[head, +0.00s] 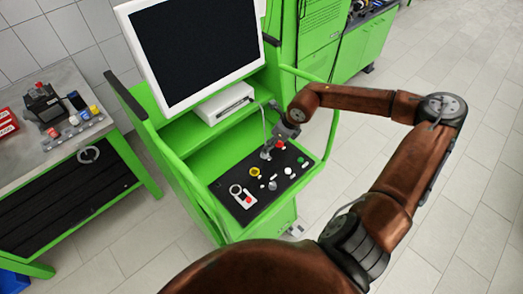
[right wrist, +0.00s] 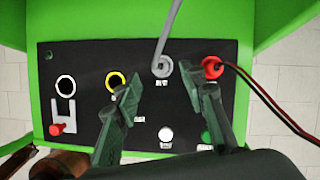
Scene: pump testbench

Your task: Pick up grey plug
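The grey plug (right wrist: 162,66) sits in a socket on the black panel in the right wrist view, with its grey cable rising toward the top. It also shows in the head view (head: 265,154). My right gripper (right wrist: 161,84) is open, its two dark fingers apart. In that picture the plug lies between and slightly beyond the fingertips, with visible gaps on both sides; I see no contact. In the head view my right gripper (head: 281,134) is above the panel's far part, close to the plug. My left gripper is not in view.
A red plug (right wrist: 212,68) with a red and black cable is just right of the grey one. A yellow-ringed socket (right wrist: 115,80) is to its left. The black panel (head: 225,187) belongs to a green bench with a monitor (head: 195,50). A side table (head: 20,128) stands left.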

